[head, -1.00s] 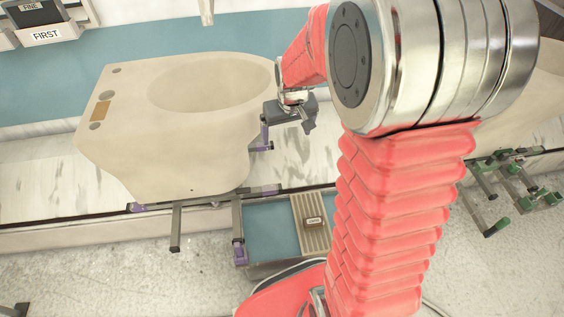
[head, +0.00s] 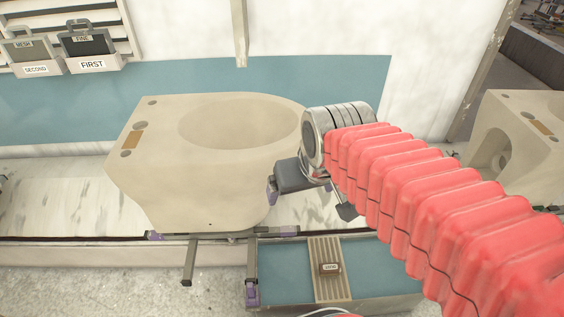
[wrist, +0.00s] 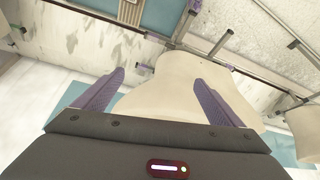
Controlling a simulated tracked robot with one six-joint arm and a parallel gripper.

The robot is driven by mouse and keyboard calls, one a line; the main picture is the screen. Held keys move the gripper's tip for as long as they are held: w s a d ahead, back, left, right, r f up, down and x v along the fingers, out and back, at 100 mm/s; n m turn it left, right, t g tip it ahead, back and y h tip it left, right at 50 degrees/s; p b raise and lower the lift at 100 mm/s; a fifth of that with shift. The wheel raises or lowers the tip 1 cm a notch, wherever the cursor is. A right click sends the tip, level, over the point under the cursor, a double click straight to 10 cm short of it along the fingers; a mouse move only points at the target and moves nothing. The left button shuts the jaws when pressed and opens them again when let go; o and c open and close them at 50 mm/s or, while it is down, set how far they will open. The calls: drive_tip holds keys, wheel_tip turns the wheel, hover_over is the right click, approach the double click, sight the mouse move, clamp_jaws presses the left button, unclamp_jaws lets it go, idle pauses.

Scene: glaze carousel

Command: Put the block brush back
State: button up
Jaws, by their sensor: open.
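A small brown block with a pale label (head: 330,269) lies on a slatted wooden board (head: 327,252) in the blue-floored tray at the front; it may be the block brush, but I cannot read the label. The board's end also shows at the top of the wrist view (wrist: 131,12). My gripper (wrist: 157,76) is open, with its two purple fingers apart and nothing between them. In the head view its dark grey body (head: 297,175) is beside the right side of the beige toilet bowl, above and behind the tray. No brush is visible in my gripper.
The beige toilet bowl (head: 165,185) stands on a metal support, close to my gripper. Another beige piece (head: 520,140) stands at the right.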

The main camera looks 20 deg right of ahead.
drive_tip(key=s+a+r, duration=0.1)
drive_tip(key=s, duration=0.4)
drive_tip(key=shift+s+a+r+t, duration=0.15)
drive_tip(key=shift+s+a+t, duration=0.15)
drive_tip(key=shift+s+a, duration=0.1)
drive_tip(key=shift+c, duration=0.5)
idle(1.1)
